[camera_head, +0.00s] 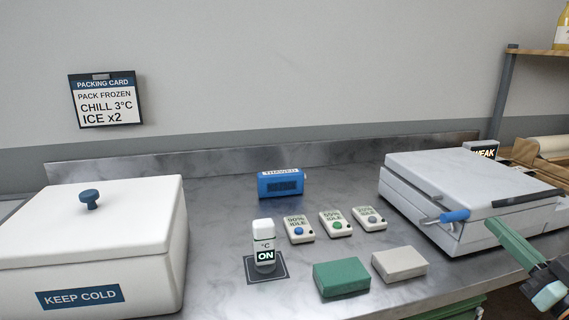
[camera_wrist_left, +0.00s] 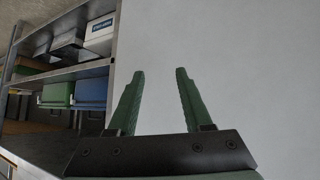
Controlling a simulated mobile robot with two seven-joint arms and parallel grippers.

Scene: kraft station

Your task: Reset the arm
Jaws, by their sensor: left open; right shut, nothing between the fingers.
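My right gripper (camera_head: 496,228) comes in at the lower right in the head view, its green fingers shut and empty. They are in front of the grey-white lidded machine (camera_head: 440,185) with a blue handle; I cannot tell whether they touch it. My left gripper (camera_wrist_left: 160,73) shows only in the left wrist view. Its two green fingers are open with nothing between them, in front of a plain pale wall. The left arm is outside the head view.
A white KEEP COLD box (camera_head: 70,262) stands at the left of the counter. Between it and the machine are a blue timer (camera_head: 281,184), a white ON device (camera_head: 264,240), three small labelled units, a green block (camera_head: 341,278) and a pale block (camera_head: 399,263). Shelves (camera_wrist_left: 85,72) hold bins.

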